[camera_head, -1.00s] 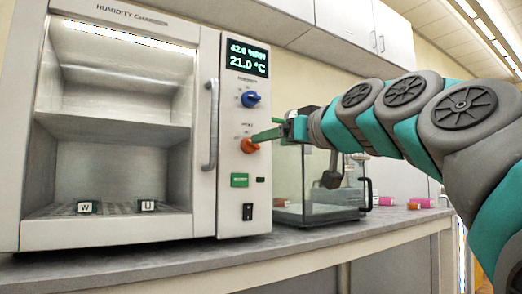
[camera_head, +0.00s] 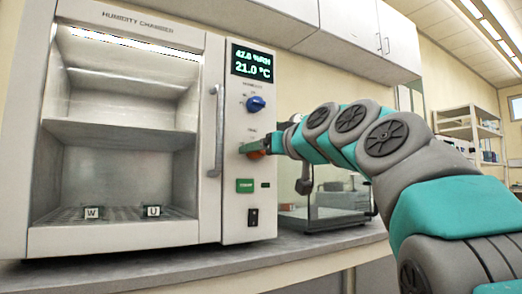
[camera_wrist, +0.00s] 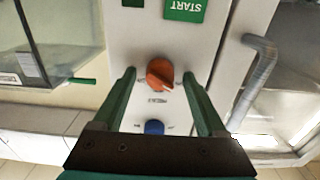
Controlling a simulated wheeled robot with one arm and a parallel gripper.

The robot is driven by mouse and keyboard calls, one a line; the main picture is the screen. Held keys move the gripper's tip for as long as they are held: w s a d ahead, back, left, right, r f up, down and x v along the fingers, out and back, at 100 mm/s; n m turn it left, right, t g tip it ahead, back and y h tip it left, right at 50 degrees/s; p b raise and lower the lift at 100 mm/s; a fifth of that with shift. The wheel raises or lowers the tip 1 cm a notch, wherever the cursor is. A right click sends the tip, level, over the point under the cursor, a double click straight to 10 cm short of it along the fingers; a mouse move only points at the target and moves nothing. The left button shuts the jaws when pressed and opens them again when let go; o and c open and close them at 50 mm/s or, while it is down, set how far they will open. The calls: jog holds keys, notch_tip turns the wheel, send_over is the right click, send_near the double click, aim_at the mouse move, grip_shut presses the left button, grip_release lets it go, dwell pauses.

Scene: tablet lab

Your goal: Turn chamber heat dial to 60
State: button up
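The orange heat dial (camera_head: 257,154) is on the humidity chamber's (camera_head: 130,239) control panel, below a blue dial (camera_head: 256,104). My gripper (camera_head: 254,147) is at the orange dial and hides part of it in the head view. In the wrist view, my gripper (camera_wrist: 159,76) is open, with one green finger on each side of the orange dial (camera_wrist: 160,73). A gap shows between each finger and the dial. The display (camera_head: 251,63) reads 21.0 °C, with a humidity line above. The dial's scale marks are too small to read.
A green START button (camera_head: 245,185) and a black switch (camera_head: 253,217) sit below the dial. The chamber's grey door handle (camera_head: 216,130) is left of the panel. A glass case (camera_head: 335,205) stands close on the right. Blocks W (camera_head: 92,213) and U (camera_head: 152,212) are inside the chamber.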

grip_shut()
dwell(0.4)
jog(key=shift+m+p, duration=0.3)
jog(key=m+p, duration=1.3)
jog(key=m, duration=1)
jog(key=shift+f+m, duration=0.1)
jog(key=shift+m, duration=0.2)
dwell(0.4)
